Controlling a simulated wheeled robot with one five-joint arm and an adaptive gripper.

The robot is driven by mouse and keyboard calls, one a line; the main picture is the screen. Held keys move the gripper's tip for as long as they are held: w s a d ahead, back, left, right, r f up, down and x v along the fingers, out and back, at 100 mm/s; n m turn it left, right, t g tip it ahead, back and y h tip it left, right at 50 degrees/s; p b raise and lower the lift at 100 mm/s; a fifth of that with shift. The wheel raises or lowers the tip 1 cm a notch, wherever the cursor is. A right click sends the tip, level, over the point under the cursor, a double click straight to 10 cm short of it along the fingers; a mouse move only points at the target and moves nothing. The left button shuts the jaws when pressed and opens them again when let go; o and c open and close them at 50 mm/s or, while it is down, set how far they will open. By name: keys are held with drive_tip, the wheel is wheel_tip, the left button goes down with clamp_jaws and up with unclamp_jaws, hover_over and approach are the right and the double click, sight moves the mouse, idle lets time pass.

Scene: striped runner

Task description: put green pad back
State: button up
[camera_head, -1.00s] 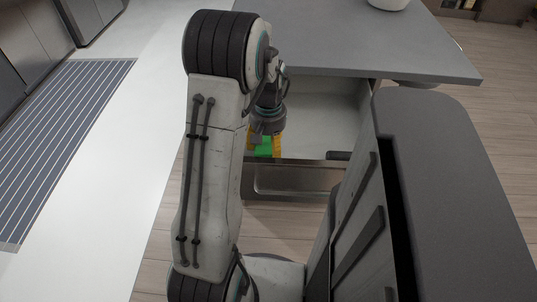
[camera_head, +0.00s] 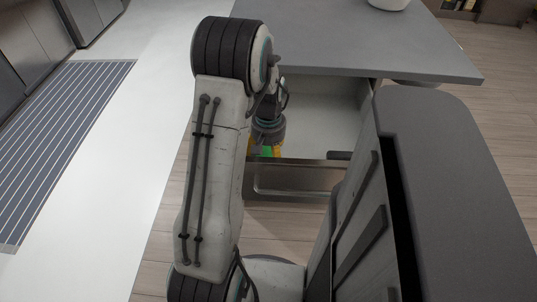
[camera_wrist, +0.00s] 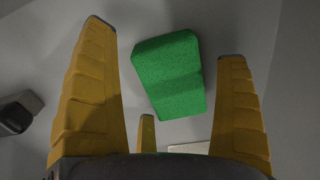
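The green pad (camera_wrist: 168,76) shows in the wrist view as a textured block, tilted, beyond and between the yellow fingers of my gripper (camera_wrist: 164,45). A gap shows on each side of it, so the fingers are spread and not closed on it. Whether it rests flat on the surface below I cannot tell. In the head view my gripper (camera_head: 266,151) points down inside the open drawer (camera_head: 325,118), near its front wall. A bit of the green pad (camera_head: 266,151) shows there beside a yellow finger; the rest is hidden by my arm.
A grey countertop (camera_head: 350,40) overhangs the back of the drawer. A white bowl (camera_head: 390,3) stands on it. A dark piece (camera_wrist: 15,115) and a pale flat piece (camera_wrist: 190,148) show in the wrist view.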

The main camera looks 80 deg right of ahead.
sight(268, 154)
drive_tip(key=shift+o, duration=0.4)
drive_tip(key=shift+r, duration=0.1)
wheel_tip(268, 154, up, 12)
drive_tip(key=p, duration=0.2)
idle(0.4)
drive_tip(key=w+a+r+n+h, duration=0.1)
drive_tip(key=w+a+r+n, duration=0.25)
drive_tip(key=w+a, duration=0.65)
drive_tip(key=w+a+r+n, duration=0.3)
drive_tip(key=w+a+n, duration=0.25)
drive_tip(key=w, duration=0.75)
drive_tip(key=a+n+t+y, duration=0.1)
drive_tip(key=a+n, duration=0.7)
drive_tip(key=a, duration=1.6)
drive_tip(key=shift+s+f+t, duration=0.15)
drive_tip(key=shift+s+t, duration=0.2)
drive_tip(key=shift+t, duration=0.45)
